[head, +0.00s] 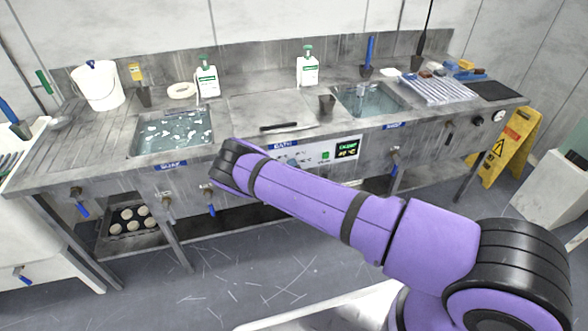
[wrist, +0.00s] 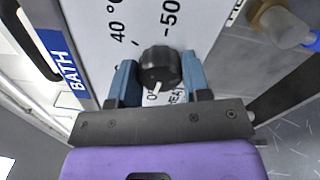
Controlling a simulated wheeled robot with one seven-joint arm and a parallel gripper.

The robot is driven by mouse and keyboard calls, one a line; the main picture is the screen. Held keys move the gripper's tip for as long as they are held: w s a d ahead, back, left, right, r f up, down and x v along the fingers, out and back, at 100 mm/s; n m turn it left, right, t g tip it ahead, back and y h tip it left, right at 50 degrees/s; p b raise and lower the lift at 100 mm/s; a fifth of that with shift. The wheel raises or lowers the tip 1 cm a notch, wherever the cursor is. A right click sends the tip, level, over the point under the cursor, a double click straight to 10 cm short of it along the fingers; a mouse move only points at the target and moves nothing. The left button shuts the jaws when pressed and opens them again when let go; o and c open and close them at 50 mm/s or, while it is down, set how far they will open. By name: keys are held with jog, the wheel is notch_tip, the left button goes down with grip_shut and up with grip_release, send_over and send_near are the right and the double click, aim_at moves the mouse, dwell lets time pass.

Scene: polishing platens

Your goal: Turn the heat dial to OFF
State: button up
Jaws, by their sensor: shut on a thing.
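The heat dial (wrist: 159,68) is a round black knob on a white panel (wrist: 128,15), seen in the wrist view. Its white pointer (wrist: 156,87) points down and slightly left in that view, beside partly hidden lettering that starts with a round character. "40 °C" and "50" are printed above the dial. My gripper (wrist: 157,76) has its blue fingers on either side of the dial and is shut on it. In the head view my arm hides the gripper and dial; part of the white control panel (head: 318,151) shows behind it, with a lit green display (head: 347,149).
A blue BATH label (wrist: 75,79) and a dark handle lie left of the panel in the wrist view. A brass valve (wrist: 272,22) is at right. The steel bench (head: 250,138) holds water basins, bottles and tools. A yellow wet-floor sign (head: 512,145) stands at right.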

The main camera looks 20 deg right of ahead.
jog(key=shift+f+n, duration=0.1)
jog(key=shift+n, duration=0.4)
jog(key=o, duration=0.9)
jog(key=s, duration=1.1)
jog(key=shift+w, duration=0.1)
